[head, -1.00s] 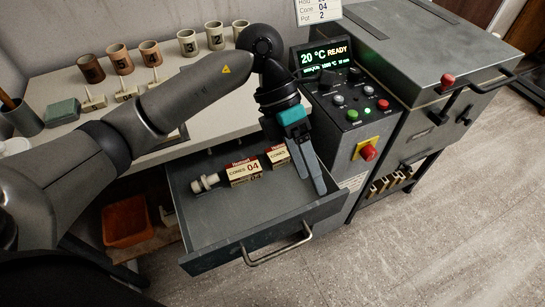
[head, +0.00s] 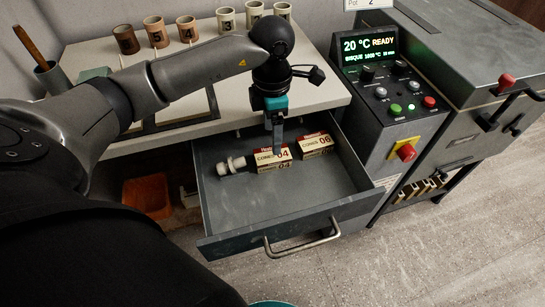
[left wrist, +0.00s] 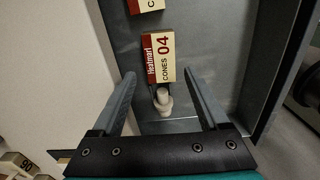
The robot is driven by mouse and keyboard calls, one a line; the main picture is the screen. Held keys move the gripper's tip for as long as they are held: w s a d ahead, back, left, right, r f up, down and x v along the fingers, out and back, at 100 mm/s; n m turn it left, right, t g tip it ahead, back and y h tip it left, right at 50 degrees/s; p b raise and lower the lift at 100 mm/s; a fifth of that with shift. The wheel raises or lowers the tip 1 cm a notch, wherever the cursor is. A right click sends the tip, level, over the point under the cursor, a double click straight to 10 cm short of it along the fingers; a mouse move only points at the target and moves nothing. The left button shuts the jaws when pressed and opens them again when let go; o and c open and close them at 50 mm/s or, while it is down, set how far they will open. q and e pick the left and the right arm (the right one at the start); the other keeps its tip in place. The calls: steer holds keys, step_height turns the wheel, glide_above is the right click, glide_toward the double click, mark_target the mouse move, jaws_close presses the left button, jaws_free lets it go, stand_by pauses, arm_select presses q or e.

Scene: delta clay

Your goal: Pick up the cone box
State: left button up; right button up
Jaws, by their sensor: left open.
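A cream and dark red cone box marked 04 (head: 265,160) lies in the open grey drawer (head: 222,207); it also shows in the left wrist view (left wrist: 159,58). A second cone box, marked 06 (head: 316,145), lies to its right, partly cut off in the left wrist view (left wrist: 148,5). My left gripper (head: 278,150) points down over the 04 box and hides part of it. In the left wrist view its fingers (left wrist: 160,78) are open and empty, with the 04 box ahead between their lines. I cannot tell the height left. My right gripper is not in view.
A small white piece (head: 232,165) lies at the 04 box's left end. The drawer's walls and front handle (head: 302,240) surround the boxes. A worktop (head: 315,85) with several cups stands behind; a control panel (head: 390,95) stands right. The drawer's front floor is clear.

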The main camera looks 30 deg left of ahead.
mark_target(272, 154)
arm_select(q)
steer(key=shift+f+b, duration=1.05)
steer(key=shift+f, duration=3.05)
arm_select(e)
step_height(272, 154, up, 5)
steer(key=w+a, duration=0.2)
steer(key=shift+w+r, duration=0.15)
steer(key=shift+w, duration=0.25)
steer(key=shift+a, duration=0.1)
arm_select(q)
steer(key=c, duration=1.2)
steer(key=shift+r, duration=0.2)
